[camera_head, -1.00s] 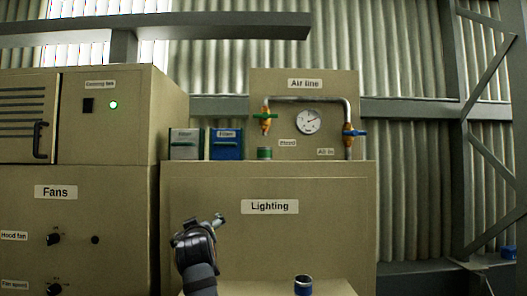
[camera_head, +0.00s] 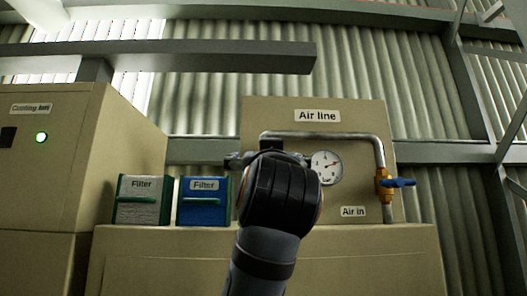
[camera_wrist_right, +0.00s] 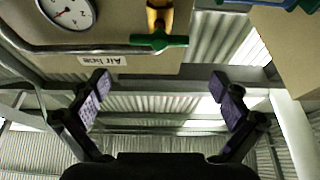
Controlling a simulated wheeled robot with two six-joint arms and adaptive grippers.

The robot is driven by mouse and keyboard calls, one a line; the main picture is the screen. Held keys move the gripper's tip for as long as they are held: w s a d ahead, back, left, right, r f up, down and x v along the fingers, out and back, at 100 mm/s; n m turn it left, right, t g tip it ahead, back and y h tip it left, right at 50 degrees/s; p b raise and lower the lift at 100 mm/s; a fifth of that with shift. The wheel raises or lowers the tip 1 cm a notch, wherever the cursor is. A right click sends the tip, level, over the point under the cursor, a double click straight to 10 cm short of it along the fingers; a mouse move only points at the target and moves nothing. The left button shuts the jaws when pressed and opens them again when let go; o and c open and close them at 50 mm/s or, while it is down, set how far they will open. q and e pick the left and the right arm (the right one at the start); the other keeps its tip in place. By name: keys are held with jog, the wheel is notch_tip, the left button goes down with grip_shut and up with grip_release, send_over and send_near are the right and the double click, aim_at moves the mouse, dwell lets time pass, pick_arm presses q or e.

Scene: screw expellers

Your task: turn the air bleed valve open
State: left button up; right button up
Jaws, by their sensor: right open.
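The air bleed valve, a brass body with a green handle (camera_wrist_right: 158,41), is at the top middle of the right wrist view, where the panel appears upside down. The handle lies crosswise to the brass body. My right gripper (camera_wrist_right: 160,84) is open and empty, its two fingers wide apart; in the picture the handle lies above and between the fingertips, with no contact visible. In the head view my right wrist and arm cover the bleed valve, and the fingers are mostly hidden. My left gripper is in neither view.
The Air line panel (camera_head: 285,113) carries a gauge (camera_head: 327,167), a bent pipe (camera_head: 330,136) and the blue-handled Air in valve (camera_head: 397,183). A white filter box (camera_head: 138,212) and a blue filter box (camera_head: 203,213) stand on the cabinet (camera_head: 370,250), left of my arm.

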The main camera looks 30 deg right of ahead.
jog(key=p+x, duration=0.1)
jog(key=x, duration=0.2)
jog(key=p+x, duration=0.1)
jog(key=x, duration=0.2)
jog(key=f+p+x, duration=0.1)
jog(key=x, duration=0.2)
jog(key=shift+w+d+p, duration=0.2)
jog(key=shift+d+p, duration=0.1)
jog(key=shift+p, duration=0.05)
jog(key=shift+w+r, duration=0.1)
jog(key=shift+w, duration=0.2)
jog(key=c, duration=0.9)
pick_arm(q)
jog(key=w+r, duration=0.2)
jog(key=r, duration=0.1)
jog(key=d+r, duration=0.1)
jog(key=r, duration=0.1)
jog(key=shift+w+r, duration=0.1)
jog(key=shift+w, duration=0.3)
pick_arm(e)
jog(key=shift+c, duration=0.5)
